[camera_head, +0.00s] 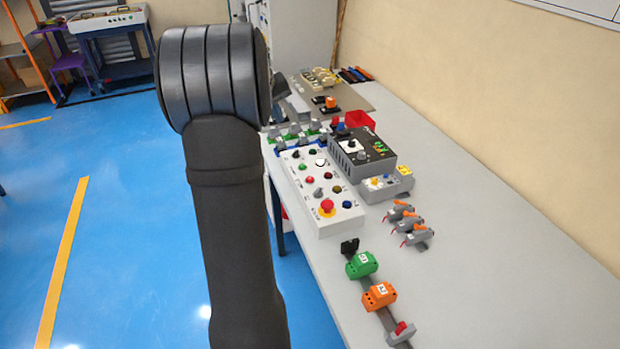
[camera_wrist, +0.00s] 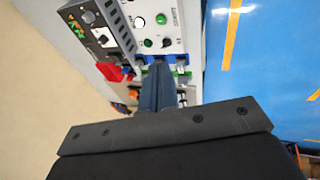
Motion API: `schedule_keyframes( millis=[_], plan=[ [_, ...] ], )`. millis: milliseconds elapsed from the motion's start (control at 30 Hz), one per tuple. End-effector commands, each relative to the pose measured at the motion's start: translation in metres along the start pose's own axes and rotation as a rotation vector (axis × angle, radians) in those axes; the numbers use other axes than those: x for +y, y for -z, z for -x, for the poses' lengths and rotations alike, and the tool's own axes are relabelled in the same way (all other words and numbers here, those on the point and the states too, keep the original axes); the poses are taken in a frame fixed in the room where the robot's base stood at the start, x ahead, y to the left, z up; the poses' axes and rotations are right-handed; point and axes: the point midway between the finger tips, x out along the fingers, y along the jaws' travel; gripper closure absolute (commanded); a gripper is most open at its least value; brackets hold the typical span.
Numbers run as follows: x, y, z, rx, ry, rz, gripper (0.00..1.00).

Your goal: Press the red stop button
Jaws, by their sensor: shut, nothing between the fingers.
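A white control box (camera_head: 332,226) stands on the table in the head view. A smaller flat red button (camera_head: 309,180) is farther up the same panel. In the wrist view, part of the control box (camera_wrist: 176,18) shows at the top, with green and white buttons; I make out no red button on it there. My gripper (camera_wrist: 158,70) is shut and empty, its fingers pointing toward the box's far end. In the head view my arm hides most of the gripper.
A dark grey device (camera_head: 375,137) stands right of the control box, with a red bin (camera_head: 360,119) behind it. Green (camera_head: 361,264) and orange (camera_head: 379,296) blocks sit on a rail nearer. The table (camera_head: 490,270) is clear at the right front.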

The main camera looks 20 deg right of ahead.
Motion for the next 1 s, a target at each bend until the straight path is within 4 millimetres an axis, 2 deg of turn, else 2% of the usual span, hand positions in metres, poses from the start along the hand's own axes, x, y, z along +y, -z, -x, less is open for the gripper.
schedule_keyframes(
  millis=[167, 400, 567, 767, 1000],
  plan=[
    [-0.003, -0.005, -0.012, 0.012, 0.060, -0.019, 1.00],
    [-0.017, -0.018, -0.048, 0.092, 0.282, -0.130, 1.00],
    [-0.018, -0.024, -0.068, 0.174, 0.417, -0.254, 1.00],
    [-0.004, -0.032, -0.089, 0.285, 0.531, -0.451, 1.00],
    [0.025, -0.047, -0.111, 0.393, 0.582, -0.695, 1.00]
  ],
)
